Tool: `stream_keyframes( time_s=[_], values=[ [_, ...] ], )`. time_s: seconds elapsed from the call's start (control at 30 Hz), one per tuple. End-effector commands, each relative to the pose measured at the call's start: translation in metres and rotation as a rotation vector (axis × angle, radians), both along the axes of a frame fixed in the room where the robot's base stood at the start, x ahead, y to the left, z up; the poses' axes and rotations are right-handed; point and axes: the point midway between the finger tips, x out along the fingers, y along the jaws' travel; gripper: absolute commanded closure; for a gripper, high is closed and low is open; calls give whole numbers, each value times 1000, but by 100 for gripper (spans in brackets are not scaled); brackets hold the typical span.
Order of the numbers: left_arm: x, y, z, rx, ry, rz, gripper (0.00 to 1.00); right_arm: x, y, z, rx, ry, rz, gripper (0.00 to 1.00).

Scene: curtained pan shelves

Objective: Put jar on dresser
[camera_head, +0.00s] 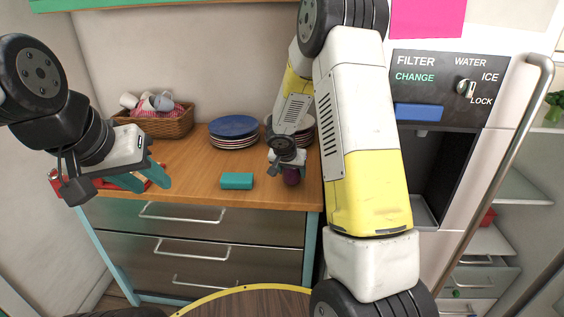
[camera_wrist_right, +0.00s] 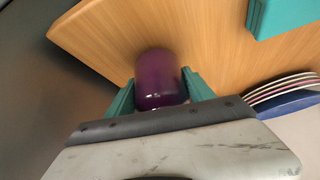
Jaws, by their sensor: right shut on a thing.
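The jar is purple (camera_head: 291,176) and sits at the right end of the wooden top of the dresser (camera_head: 200,183). In the right wrist view the purple jar (camera_wrist_right: 158,78) is between the two teal fingers of my right gripper (camera_wrist_right: 160,92), which is shut on it. In the head view my right gripper (camera_head: 288,160) reaches down over the dresser top and partly hides the jar. Whether the jar's base touches the wood is hard to tell. My left gripper (camera_head: 150,182) is at the left, in front of the dresser, its teal fingers apart and empty.
A teal box (camera_head: 237,181) lies left of the jar. Stacked plates (camera_head: 234,129) and a wicker basket (camera_head: 165,123) of cups stand behind. A red object (camera_head: 56,180) is partly hidden at the left. The fridge (camera_head: 440,140) stands at the right.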

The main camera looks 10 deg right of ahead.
Motion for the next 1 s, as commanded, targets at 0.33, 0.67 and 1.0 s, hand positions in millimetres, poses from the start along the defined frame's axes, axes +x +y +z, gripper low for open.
stream_keyframes(
  time_s=[0.33,0.67,1.0],
  values=[
    [0,0,0,0,0,0,64,0,0,-1,0,-1,0,100],
    [0,0,0,0,0,0,64,0,0,-13,-1,-1,-1,100],
    [0,0,0,0,0,0,64,0,0,-14,0,-1,-1,100]
  ],
)
